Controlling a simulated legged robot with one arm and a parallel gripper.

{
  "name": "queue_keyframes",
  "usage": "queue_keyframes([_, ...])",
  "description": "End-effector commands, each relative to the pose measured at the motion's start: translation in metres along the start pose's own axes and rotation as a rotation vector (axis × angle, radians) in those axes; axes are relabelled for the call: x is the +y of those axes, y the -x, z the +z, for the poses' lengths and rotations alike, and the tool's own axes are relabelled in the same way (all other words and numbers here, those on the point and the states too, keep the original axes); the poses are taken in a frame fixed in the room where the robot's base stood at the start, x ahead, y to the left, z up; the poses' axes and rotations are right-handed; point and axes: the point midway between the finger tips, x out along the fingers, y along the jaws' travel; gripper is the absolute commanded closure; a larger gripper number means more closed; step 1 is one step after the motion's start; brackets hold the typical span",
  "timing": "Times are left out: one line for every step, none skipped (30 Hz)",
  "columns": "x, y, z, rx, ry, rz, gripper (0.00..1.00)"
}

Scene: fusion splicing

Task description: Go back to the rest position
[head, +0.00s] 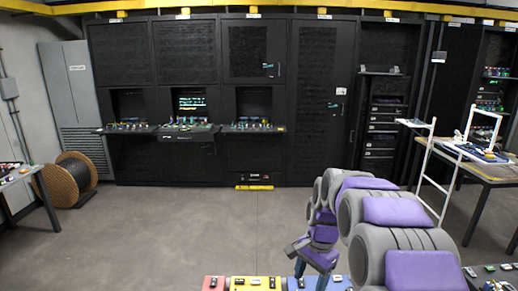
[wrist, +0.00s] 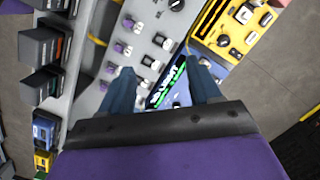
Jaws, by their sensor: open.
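My gripper (head: 311,275) is at the bottom of the head view, pointing down over a row of coloured control panels. In the wrist view my gripper (wrist: 163,72) has its two dark blue fingers spread apart, with nothing held between them. Below the gap lie a grey panel (wrist: 112,62) with knobs and a small screen (wrist: 167,82) with green text. I cannot tell whether the fingertips touch any panel.
A red panel (head: 213,284), a yellow panel (head: 257,284) and a blue panel (head: 296,285) line the bottom edge. Black cabinets (head: 185,60) fill the back wall. A cable spool (head: 72,180) stands left and a table (head: 478,168) right. The middle floor is clear.

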Motion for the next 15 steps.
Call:
queue_keyframes([0.01, 0.004, 0.011, 0.002, 0.035, 0.003, 0.37])
queue_keyframes([0.016, 0.007, 0.016, 0.004, 0.056, 0.005, 0.37])
queue_keyframes([0.023, 0.008, 0.024, 0.003, 0.085, 0.011, 0.37])
queue_keyframes([0.029, 0.009, 0.03, 0.002, 0.107, 0.015, 0.37])
queue_keyframes([0.035, 0.011, 0.035, 0.003, 0.128, 0.017, 0.37])
queue_keyframes([0.043, 0.013, 0.043, 0.005, 0.157, 0.021, 0.37])
queue_keyframes([0.049, 0.013, 0.048, 0.004, 0.179, 0.025, 0.37])
queue_keyframes([0.056, 0.013, 0.054, 0.003, 0.2, 0.03, 0.37])
queue_keyframes([0.064, 0.015, 0.061, 0.004, 0.228, 0.033, 0.37])
queue_keyframes([0.07, 0.015, 0.067, 0.004, 0.25, 0.037, 0.37])
queue_keyframes([0.076, 0.015, 0.072, 0.004, 0.271, 0.041, 0.37])
queue_keyframes([0.085, 0.016, 0.08, 0.003, 0.299, 0.047, 0.37])
queue_keyframes([0.092, 0.016, 0.085, 0.003, 0.32, 0.051, 0.37])
queue_keyframes([0.098, 0.016, 0.09, 0.003, 0.342, 0.054, 0.37])
queue_keyframes([0.107, 0.015, 0.097, 0.003, 0.37, 0.06, 0.37])
